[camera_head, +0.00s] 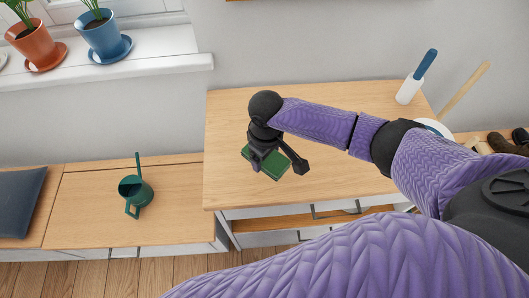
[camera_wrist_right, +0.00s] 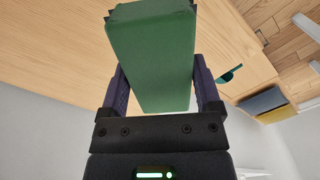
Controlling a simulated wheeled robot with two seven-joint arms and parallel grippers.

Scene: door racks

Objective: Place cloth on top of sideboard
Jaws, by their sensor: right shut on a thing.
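A green folded cloth (camera_head: 276,163), block-like in shape, is held in my right gripper (camera_head: 270,160) over the left part of the wooden sideboard top (camera_head: 320,183). In the right wrist view the green cloth (camera_wrist_right: 150,55) sits between the two fingers of the gripper (camera_wrist_right: 158,90), which are shut on it. I cannot tell whether the cloth touches the top. The sideboard has white drawer fronts below. My left gripper is not in view; a purple arm link of mine crosses the lower right.
A green watering can (camera_head: 136,191) stands on the lower bench (camera_head: 85,215) to the left, beside a dark cushion (camera_head: 18,200). Potted plants (camera_head: 103,35) stand on the windowsill. A white holder with a blue handle (camera_head: 410,88) stands at the sideboard's back right. The sideboard's middle is clear.

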